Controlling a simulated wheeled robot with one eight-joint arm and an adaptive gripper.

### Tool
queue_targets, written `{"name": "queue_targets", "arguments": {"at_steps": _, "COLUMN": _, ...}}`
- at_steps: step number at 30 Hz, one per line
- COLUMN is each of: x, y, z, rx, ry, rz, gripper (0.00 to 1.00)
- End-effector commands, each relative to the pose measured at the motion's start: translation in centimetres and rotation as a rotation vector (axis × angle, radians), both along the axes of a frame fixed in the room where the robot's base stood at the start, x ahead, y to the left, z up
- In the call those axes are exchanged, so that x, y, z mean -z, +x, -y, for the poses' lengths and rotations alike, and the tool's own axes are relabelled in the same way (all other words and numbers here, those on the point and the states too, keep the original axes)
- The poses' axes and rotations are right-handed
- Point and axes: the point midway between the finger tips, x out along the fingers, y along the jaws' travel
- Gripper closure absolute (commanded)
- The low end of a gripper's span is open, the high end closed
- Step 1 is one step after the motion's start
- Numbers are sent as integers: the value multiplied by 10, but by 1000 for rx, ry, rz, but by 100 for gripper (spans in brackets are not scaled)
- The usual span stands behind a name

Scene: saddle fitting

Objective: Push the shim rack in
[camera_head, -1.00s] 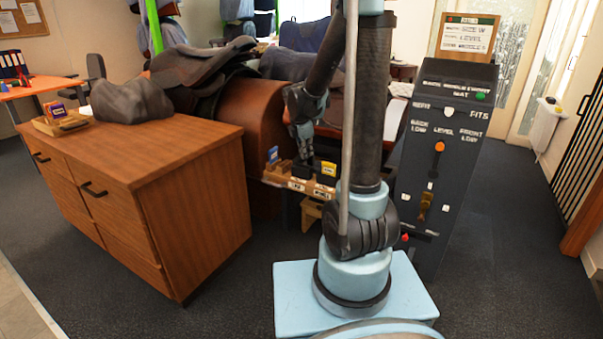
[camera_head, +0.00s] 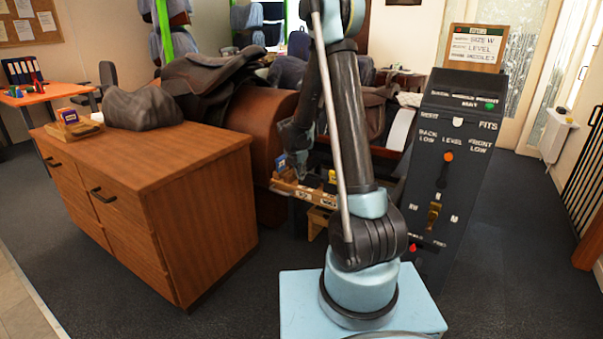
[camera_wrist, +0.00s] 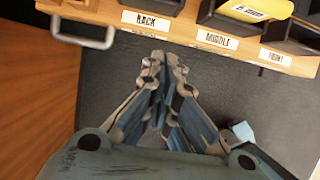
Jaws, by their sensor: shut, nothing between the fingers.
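The shim rack (camera_head: 288,186) is a long wooden tray with white labels on its front, standing low between the cabinet and the sign panel. In the wrist view the rack's front rail (camera_wrist: 190,32) crosses the top, labelled BACK, MIDDLE and FRONT. A yellow block (camera_wrist: 258,9) sits in the middle compartment. A grey metal handle (camera_wrist: 82,32) shows at the rack's left end. My gripper (camera_wrist: 165,62) is shut and empty, its fingertips just short of the rail below the BACK label; contact cannot be told. In the head view my gripper (camera_head: 297,150) is partly hidden by my arm.
A wooden cabinet (camera_head: 150,190) stands close on the left. The tall dark control panel (camera_head: 455,170) stands on the right. A saddle (camera_head: 215,80) lies on a brown stand (camera_head: 265,125) behind. Dark floor (camera_head: 235,310) is open in front.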

Motion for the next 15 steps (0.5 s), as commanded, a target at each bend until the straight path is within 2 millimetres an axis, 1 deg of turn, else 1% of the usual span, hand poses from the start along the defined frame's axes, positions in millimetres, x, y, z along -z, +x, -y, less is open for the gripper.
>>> {"name": "queue_targets", "arguments": {"at_steps": 3, "x": 15, "y": 5, "z": 4, "rx": 1, "ry": 0, "rz": 0, "gripper": 100}}
{"name": "queue_targets", "arguments": {"at_steps": 15, "x": 62, "y": 20, "z": 15, "rx": 2, "ry": 1, "rz": 0, "gripper": 100}}
